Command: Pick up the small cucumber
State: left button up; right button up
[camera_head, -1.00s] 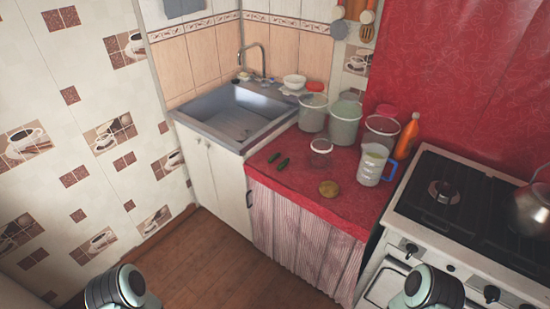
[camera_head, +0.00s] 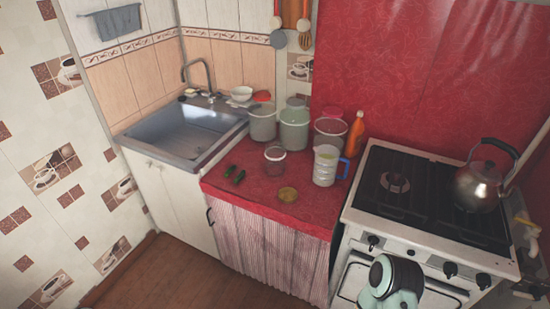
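The left cucumber (camera_head: 230,170) and the right cucumber (camera_head: 239,177) look close in size; I cannot tell surely which is smaller. Part of one of my arms shows at the bottom right, in front of the stove, but no gripper fingers show. Neither gripper is in view.
A glass jar (camera_head: 275,160), a measuring jug (camera_head: 325,166) and several buckets stand behind. The sink (camera_head: 185,132) is left; the stove (camera_head: 430,200) with a kettle (camera_head: 480,185) is right.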

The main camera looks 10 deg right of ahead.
aim_at(231, 168)
jog(key=z, duration=0.8)
jog(key=j+z, duration=0.35)
jog(key=i+j+z, duration=0.1)
jog(key=j+z, duration=0.15)
jog(key=z, duration=0.15)
jog(key=j+z, duration=0.35)
jog(key=k+j+z, duration=0.2)
jog(key=j, duration=0.3)
jog(key=j+z, duration=0.2)
jog(key=j, duration=0.35)
